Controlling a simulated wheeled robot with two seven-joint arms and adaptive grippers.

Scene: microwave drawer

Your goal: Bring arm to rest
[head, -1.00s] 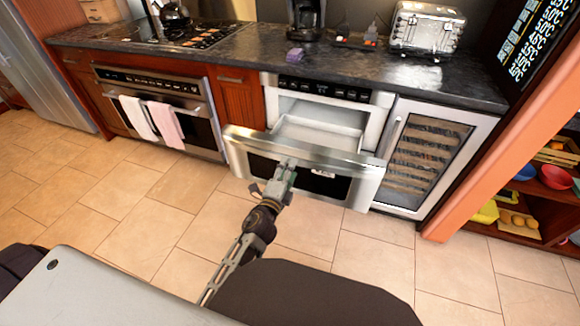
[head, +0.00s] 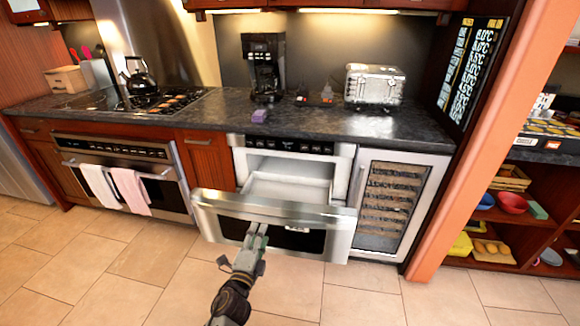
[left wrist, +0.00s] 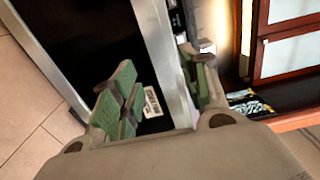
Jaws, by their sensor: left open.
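The microwave drawer (head: 272,222) is pulled out below the counter, its inner tray (head: 287,188) showing empty. My left gripper (head: 256,238) is in front of the drawer's steel and black front panel, at its lower middle. The drawer front (left wrist: 95,60) lies just beyond the fingers there. I cannot tell if a finger touches it. My right gripper is not in view.
A wine cooler (head: 392,205) stands right of the drawer and an oven (head: 125,178) with two towels stands left. The counter (head: 225,115) holds a coffee maker (head: 264,68), a toaster (head: 374,86) and a purple item (head: 259,115). The tiled floor (head: 150,275) in front is clear.

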